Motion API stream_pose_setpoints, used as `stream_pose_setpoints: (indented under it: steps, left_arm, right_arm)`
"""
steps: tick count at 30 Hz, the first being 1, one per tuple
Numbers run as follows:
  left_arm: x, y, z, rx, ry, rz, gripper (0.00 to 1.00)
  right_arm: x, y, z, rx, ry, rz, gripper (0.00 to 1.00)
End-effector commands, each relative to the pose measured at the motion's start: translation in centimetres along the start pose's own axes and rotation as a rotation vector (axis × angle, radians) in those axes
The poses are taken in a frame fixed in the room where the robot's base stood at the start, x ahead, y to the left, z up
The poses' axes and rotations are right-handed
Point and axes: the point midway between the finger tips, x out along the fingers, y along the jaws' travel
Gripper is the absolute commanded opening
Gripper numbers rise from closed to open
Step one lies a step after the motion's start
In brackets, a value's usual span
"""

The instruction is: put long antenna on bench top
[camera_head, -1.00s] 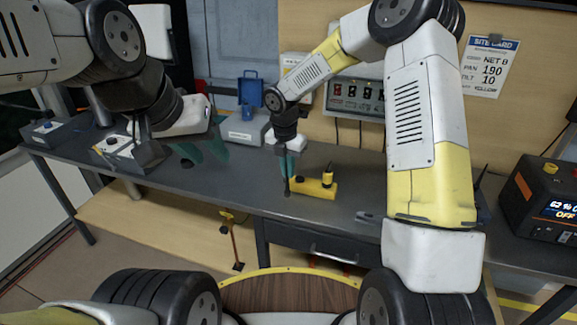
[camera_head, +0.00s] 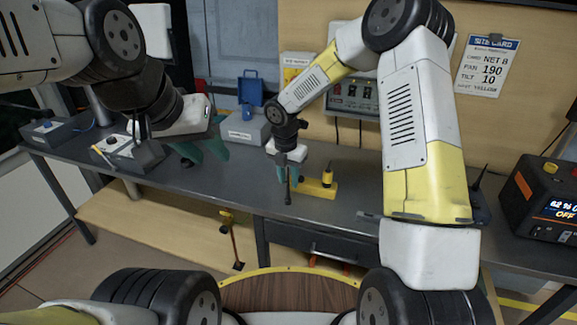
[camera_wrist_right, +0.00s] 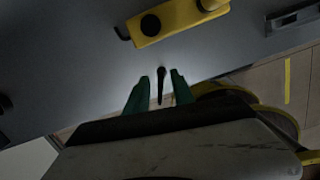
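The long antenna (camera_head: 288,187), a thin black rod, points down from my right gripper (camera_head: 287,172) above the front of the grey bench top (camera_head: 235,190). In the right wrist view the antenna (camera_wrist_right: 160,84) lies between the green fingers (camera_wrist_right: 160,80) and reaches past their tips. A gap shows beside it there, and the grip point is hidden, but it moves with the gripper. I cannot tell whether its lower end touches the bench. My left gripper (camera_head: 203,149) is open and empty over the bench's left part, its teal fingers spread.
A grey case (camera_head: 243,131) stands behind. A black and orange power unit (camera_head: 545,195) is at the right, and grey boxes (camera_head: 128,152) are at the left. Bare bench lies between.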

Motion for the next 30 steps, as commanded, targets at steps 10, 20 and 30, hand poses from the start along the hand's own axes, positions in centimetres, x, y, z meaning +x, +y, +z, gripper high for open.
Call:
stream_pose_setpoints:
  steps: [10, 20, 30]
  left_arm:
    - [0.0, 0.0, 0.0, 0.0, 0.0, 0.0, 0.36]
    - [0.0, 0.0, 0.0, 0.0, 0.0, 0.0, 0.36]
    - [0.0, 0.0, 0.0, 0.0, 0.0, 0.0, 0.36]
  right_arm:
    - [-5.4, 0.1, 0.2, 0.002, -0.005, 0.003, 0.29]
    - [-11.2, 0.0, 0.1, 0.0, -0.003, 0.002, 0.29]
    - [-16.7, -4.2, -0.4, 0.335, -0.052, 0.019, 0.29]
